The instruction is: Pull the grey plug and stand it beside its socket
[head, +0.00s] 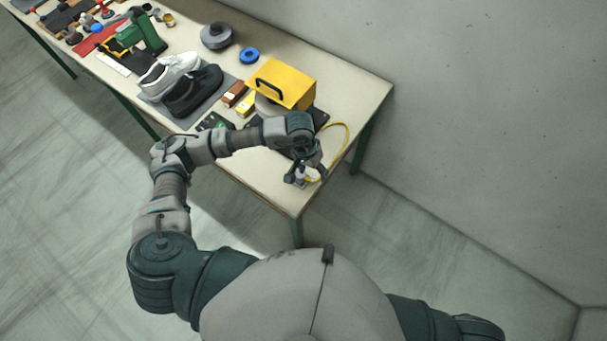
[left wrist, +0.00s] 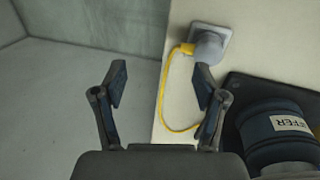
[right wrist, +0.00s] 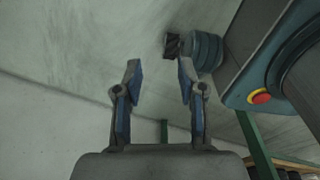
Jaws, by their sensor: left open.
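The grey plug (left wrist: 208,46) stands on a grey square socket (left wrist: 226,33) near the table's edge, in the upper part of the left wrist view. It appears seated in it. A yellow cable (left wrist: 163,98) leaves the plug's side and curves along the table. My left gripper (left wrist: 160,73) is open and empty. The plug is just beyond and right of its right finger there. In the head view my left gripper (head: 307,174) is over the table's near corner, partly hiding plug and socket. My right gripper (right wrist: 160,64) is open and empty, away from the table top.
A dark buffer machine (left wrist: 275,130) stands beside the socket. A yellow box (head: 286,82), shoes (head: 192,90), a blue ring (head: 249,55) and several tools lie farther along the table (head: 362,92). A wall (head: 480,120) runs behind it. Some bare table surrounds the socket.

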